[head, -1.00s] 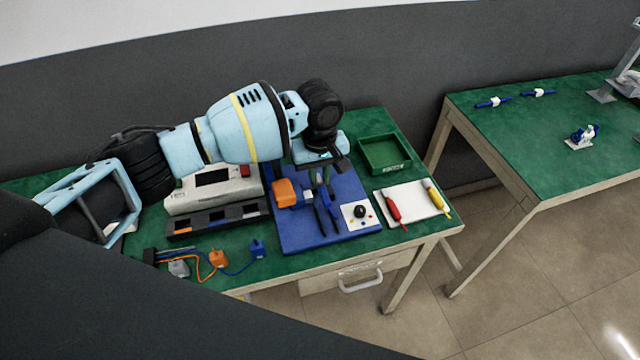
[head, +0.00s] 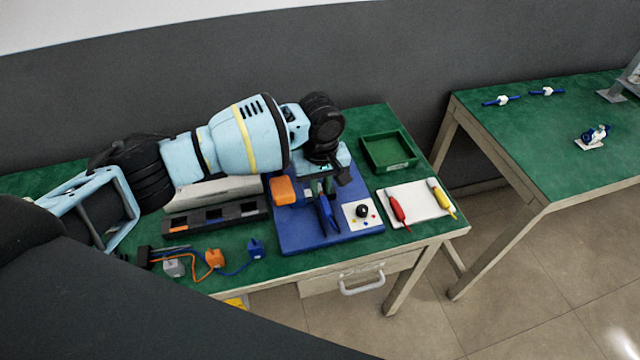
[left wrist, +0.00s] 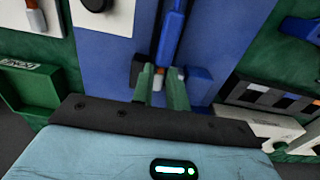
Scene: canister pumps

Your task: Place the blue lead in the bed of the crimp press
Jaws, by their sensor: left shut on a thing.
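The blue lead (head: 328,212) is a slim blue stick with a pale, copper-coloured tip, slanting over the blue base board (head: 292,237) of the crimp press. My left gripper (head: 325,185) is shut on it near the tip end. In the left wrist view, the green fingers (left wrist: 161,86) close at the tip and the lead's blue body (left wrist: 172,30) runs away from them. The press has an orange block (head: 283,190) beside the gripper. A black block (left wrist: 140,68) and a blue block (left wrist: 198,86) flank the fingers. The bed is largely hidden, so I cannot tell whether the lead touches it.
A white tray (head: 424,213) with a red lead (head: 398,208) and a yellow lead (head: 442,195) lies right of the press. A green bin (head: 386,151) stands behind it. Orange and blue plugs (head: 256,248) with wires lie front left. A second table stands at right.

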